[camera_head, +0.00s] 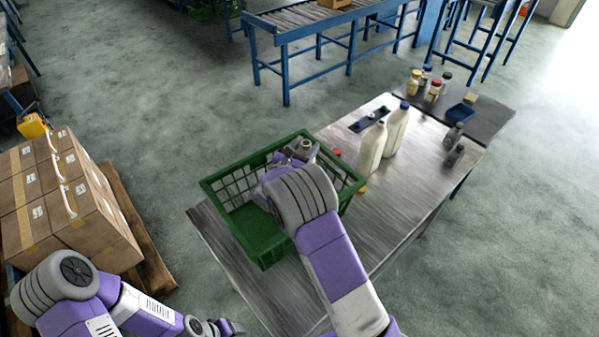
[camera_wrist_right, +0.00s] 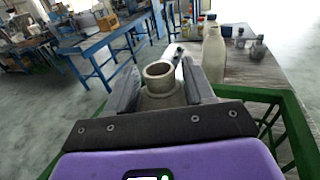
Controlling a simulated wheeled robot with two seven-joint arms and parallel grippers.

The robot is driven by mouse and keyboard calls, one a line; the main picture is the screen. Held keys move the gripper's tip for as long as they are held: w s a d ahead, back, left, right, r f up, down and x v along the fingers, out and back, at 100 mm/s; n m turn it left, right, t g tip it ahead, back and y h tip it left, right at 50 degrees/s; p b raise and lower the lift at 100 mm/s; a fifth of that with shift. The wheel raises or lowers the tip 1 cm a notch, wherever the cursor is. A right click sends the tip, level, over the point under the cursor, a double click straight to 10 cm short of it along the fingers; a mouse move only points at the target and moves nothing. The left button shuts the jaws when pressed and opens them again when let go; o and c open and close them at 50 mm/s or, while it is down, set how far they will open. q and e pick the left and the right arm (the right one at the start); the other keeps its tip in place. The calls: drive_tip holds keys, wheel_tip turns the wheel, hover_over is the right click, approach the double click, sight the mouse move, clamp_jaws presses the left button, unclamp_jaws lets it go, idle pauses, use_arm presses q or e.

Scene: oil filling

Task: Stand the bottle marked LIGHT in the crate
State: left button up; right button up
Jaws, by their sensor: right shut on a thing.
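The green crate (camera_head: 262,248) stands on the near left part of the metal table. My right gripper (camera_head: 298,154) is over the crate, its arm hiding much of the inside. In the right wrist view its two fingers are closed on a greyish bottle (camera_wrist_right: 160,78) with an open round neck. The bottle's neck also shows in the head view (camera_head: 305,145). Its label and base are hidden, so I cannot read a mark or tell whether it touches the crate floor. My left gripper (camera_head: 233,328) is low at the bottom edge, away from the crate; its fingers are unclear.
Two large cream bottles (camera_head: 371,150) stand right of the crate. Small bottles (camera_head: 432,92) and a blue bin (camera_head: 458,112) are at the table's far end. Dark small bottles (camera_head: 454,146) stand near the right edge. Cardboard boxes (camera_head: 75,215) sit on a pallet at left.

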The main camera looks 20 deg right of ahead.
wheel_tip(320, 180, down, 5)
drive_tip(key=shift+r, duration=0.1)
idle(0.3)
drive_tip(key=shift+b, duration=0.3)
drive_tip(key=o, duration=1.4)
drive_tip(key=shift+f, duration=0.25)
drive_tip(key=shift+c, duration=0.2)
drive_tip(key=v, duration=0.7)
drive_tip(key=shift+s+a+r, duration=0.15)
drive_tip(key=shift+a+r, duration=0.05)
